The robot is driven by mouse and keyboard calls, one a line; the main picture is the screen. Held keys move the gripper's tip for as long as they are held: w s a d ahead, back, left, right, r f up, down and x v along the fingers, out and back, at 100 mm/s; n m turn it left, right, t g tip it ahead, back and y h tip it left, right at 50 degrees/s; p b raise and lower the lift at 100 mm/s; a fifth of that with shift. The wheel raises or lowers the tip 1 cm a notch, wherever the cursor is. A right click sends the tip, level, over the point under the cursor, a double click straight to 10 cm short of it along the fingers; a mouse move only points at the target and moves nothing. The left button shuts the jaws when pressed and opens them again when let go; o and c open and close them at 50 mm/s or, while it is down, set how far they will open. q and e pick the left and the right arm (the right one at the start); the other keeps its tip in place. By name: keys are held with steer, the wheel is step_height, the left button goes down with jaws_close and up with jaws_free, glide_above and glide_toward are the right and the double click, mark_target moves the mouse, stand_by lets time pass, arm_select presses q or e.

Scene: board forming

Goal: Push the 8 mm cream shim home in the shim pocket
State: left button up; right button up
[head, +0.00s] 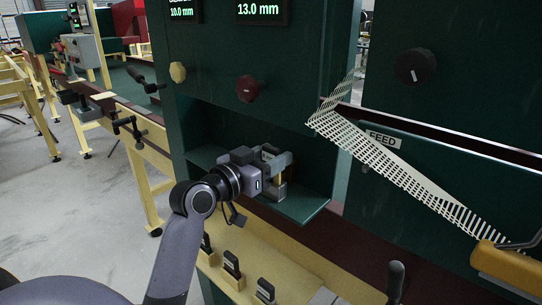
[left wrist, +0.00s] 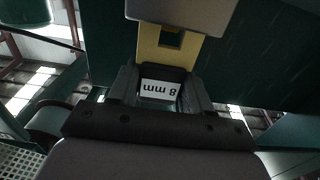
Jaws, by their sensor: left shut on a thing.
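My left gripper (head: 274,170) reaches into the recess of the green machine, above the teal shelf (head: 304,207). In the left wrist view its fingers (left wrist: 160,90) are shut on the dark grip of the 8 mm cream shim, whose white label (left wrist: 160,88) reads "8 mm" upside down. The shim's cream plate (left wrist: 148,42), with a square dark hole, extends ahead of the fingers. Its far end passes out of sight at a grey block (left wrist: 185,12). The pocket's inside is hidden, so I cannot tell how deep the shim sits. My right gripper is not in view.
Several black-gripped pieces, one of them a labelled block (head: 232,263), stand on the cream ledge below. A dark lever (head: 395,280) rises at the front right. A slatted cream strip (head: 405,175) slopes across the right. Knobs (head: 250,89) project above the recess.

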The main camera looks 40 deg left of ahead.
arm_select(q)
steer(key=shift+f+b, duration=0.55)
steer(key=shift+f, duration=0.25)
steer(key=o, duration=1.2)
steer(key=shift+c, duration=0.2)
steer(key=s+b, duration=0.1)
steer(key=s, duration=0.6)
steer(key=shift+a, duration=0.25)
steer(key=shift+s, duration=0.1)
